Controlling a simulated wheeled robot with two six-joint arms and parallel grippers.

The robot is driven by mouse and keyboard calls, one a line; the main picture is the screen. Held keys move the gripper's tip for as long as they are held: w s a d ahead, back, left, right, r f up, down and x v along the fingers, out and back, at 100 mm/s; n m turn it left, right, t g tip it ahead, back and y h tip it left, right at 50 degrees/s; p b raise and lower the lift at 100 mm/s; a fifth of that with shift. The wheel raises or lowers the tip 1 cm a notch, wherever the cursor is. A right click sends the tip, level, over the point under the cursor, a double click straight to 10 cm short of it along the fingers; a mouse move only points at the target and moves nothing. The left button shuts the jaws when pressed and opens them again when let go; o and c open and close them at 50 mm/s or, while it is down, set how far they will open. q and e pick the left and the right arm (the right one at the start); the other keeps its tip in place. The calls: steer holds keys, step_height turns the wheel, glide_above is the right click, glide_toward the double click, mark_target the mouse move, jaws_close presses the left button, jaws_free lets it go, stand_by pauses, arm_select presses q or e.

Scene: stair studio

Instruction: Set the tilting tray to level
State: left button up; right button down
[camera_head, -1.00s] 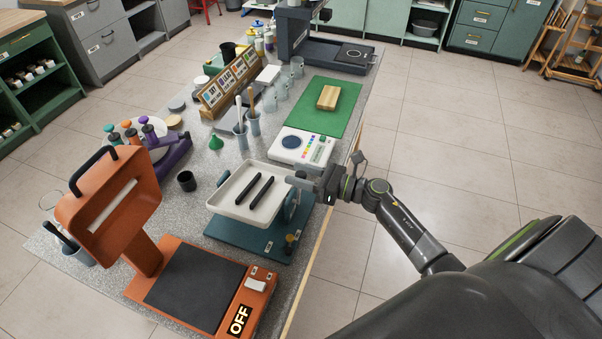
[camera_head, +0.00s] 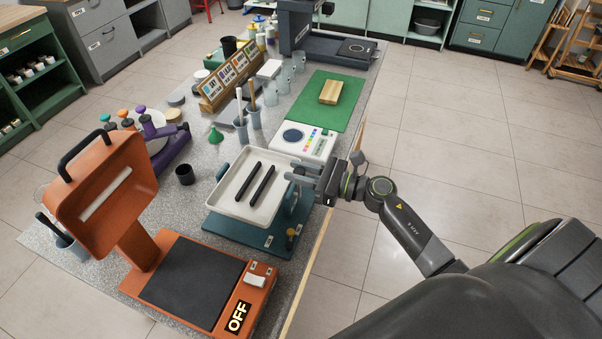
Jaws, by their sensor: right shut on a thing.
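The tilting tray (camera_head: 230,204) is a shallow white tray on a teal base (camera_head: 251,234) at the bench's right edge. It looks tilted, with its far edge higher than its near edge. Two black sticks (camera_head: 247,181) lie side by side in it. A teal wheel-like part (camera_head: 291,202) shows at its right side. My right gripper (camera_head: 297,172) reaches in from the right and is shut at the tray's right side. The exact part between its fingers is hard to make out. My left gripper is out of view.
An orange press (camera_head: 107,190) marked OFF stands in front-left. A small black cup (camera_head: 185,175) is left of the tray. A white device with coloured keys (camera_head: 304,142) and a green mat (camera_head: 327,104) lie behind. Open floor is to the right.

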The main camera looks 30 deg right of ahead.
steer(key=c, duration=1.2)
jaws_free()
steer(key=shift+s, duration=0.15)
steer(key=shift+s+d+f, duration=0.15)
steer(key=shift+s+d, duration=0.1)
steer(key=shift+d, duration=0.1)
steer(key=shift+b+v, duration=2.55)
steer(key=shift+v, duration=5.65)
